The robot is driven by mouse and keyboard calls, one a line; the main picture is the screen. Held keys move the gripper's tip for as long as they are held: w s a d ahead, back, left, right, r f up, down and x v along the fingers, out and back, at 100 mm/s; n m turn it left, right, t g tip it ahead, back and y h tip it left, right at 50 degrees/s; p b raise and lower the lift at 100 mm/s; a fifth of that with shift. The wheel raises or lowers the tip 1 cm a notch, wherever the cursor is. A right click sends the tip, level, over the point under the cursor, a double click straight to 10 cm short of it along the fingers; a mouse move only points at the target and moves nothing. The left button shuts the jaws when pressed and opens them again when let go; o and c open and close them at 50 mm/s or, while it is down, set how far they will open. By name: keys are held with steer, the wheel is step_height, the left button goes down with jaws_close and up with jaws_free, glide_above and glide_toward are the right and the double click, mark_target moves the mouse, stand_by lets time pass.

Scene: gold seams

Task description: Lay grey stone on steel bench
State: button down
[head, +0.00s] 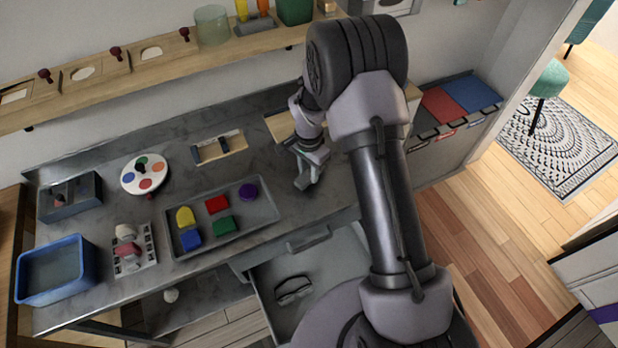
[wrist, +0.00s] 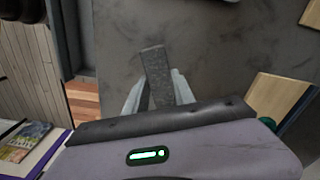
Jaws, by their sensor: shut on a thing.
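My gripper (head: 307,178) is over the right part of the dark grey steel bench (head: 333,203) in the head view. In the wrist view my gripper (wrist: 157,92) is shut on the grey stone (wrist: 157,70), a narrow, flat, speckled bar held lengthwise between the fingers. Its far end points out past the fingertips, and its near end is hidden by the gripper body. The bare bench top (wrist: 225,55) lies beyond and below it. I cannot tell whether the stone touches the bench. In the head view the stone is hard to make out from the gripper.
A grey tray (head: 262,212) of coloured blocks stands left of my gripper. An open drawer (head: 330,262) juts out in front. The bench around my gripper is mostly clear.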

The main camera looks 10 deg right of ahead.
mark_target(309, 174)
step_height(309, 174, down, 3)
steer(key=shift+f+b, duration=0.1)
steer(key=shift+b, duration=0.35)
steer(key=shift+s, duration=0.1)
steer(key=c, duration=1.1)
jaws_free()
steer(key=shift+o, duration=0.2)
